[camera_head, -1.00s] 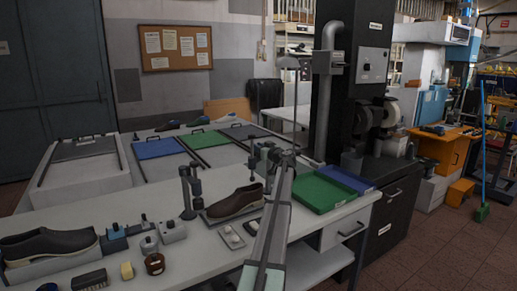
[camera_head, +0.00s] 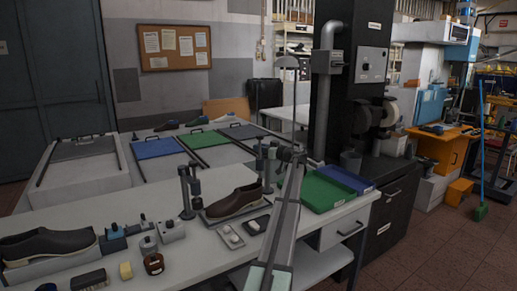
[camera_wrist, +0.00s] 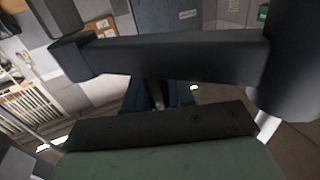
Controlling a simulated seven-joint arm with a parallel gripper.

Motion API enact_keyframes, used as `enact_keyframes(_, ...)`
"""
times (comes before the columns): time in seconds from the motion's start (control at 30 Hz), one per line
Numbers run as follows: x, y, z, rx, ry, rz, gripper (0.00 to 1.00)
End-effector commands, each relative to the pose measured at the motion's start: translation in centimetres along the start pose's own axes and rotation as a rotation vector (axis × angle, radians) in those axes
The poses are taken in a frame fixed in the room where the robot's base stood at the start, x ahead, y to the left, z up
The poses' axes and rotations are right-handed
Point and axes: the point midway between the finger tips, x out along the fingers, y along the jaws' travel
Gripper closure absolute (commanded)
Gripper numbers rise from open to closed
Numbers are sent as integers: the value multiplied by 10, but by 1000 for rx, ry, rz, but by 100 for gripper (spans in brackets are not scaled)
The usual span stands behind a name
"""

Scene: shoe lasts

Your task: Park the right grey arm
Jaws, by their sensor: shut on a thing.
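The right grey arm (camera_head: 260,164) stands on a post behind and to the right of the brown shoe (camera_head: 233,202). My gripper (camera_head: 280,152) is at this grey arm, its fingers small and partly hidden in the head view. In the wrist view a dark grey bar (camera_wrist: 180,62) crosses close in front of my gripper (camera_wrist: 157,95), with a thick upright piece at its right end. My gripper is shut on the right grey arm. The left grey arm (camera_head: 187,188) stands at the left of the brown shoe, which rests on a low grey base.
A green tray (camera_head: 322,196) and a blue tray (camera_head: 348,179) lie right of my arm. A small white dish (camera_head: 230,237) and a dark pad (camera_head: 257,225) lie in front of the shoe. Grey blocks (camera_head: 171,232) and another shoe (camera_head: 45,244) are at the left.

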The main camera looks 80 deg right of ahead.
Motion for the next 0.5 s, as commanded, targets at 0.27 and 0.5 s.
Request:
enact_keyframes(0.27, -16, 10, -2, 1, 3, -263, 100)
enact_keyframes(0.5, -28, 15, -1, 0, 3, -461, 100)
